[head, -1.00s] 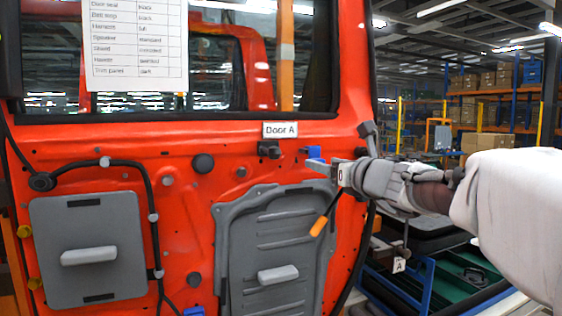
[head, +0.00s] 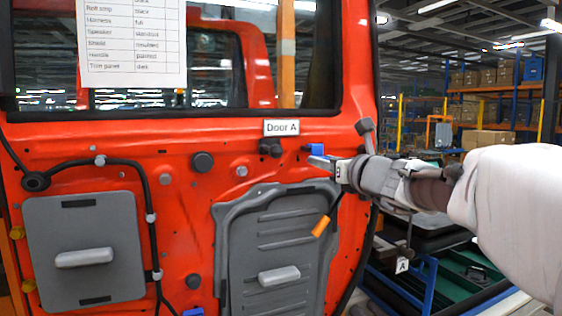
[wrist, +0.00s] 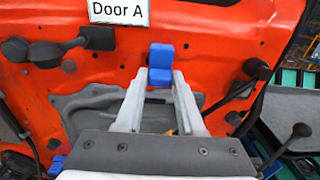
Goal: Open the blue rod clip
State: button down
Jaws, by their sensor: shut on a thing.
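The blue rod clip (head: 317,149) is on the red door panel, below and right of the Door A sign. In the wrist view the blue rod clip (wrist: 160,60) shows an upper block and a lower part between my fingertips. My gripper (head: 322,161) reaches it from the right in the head view. In the wrist view my gripper (wrist: 160,82) has its two grey fingers on either side of the lower part, shut on it. The fingers partly hide the clip in the head view. I cannot tell whether its latch is open.
The Door A sign (head: 281,128) and a dark block (head: 270,147) are left of the clip. A grey panel with a handle (head: 279,275) lies below. A dark lever (wrist: 255,70) stands right of the clip in the wrist view.

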aim_at(318, 152)
jog(key=shift+r+p, duration=0.15)
jog(key=shift+p, duration=0.3)
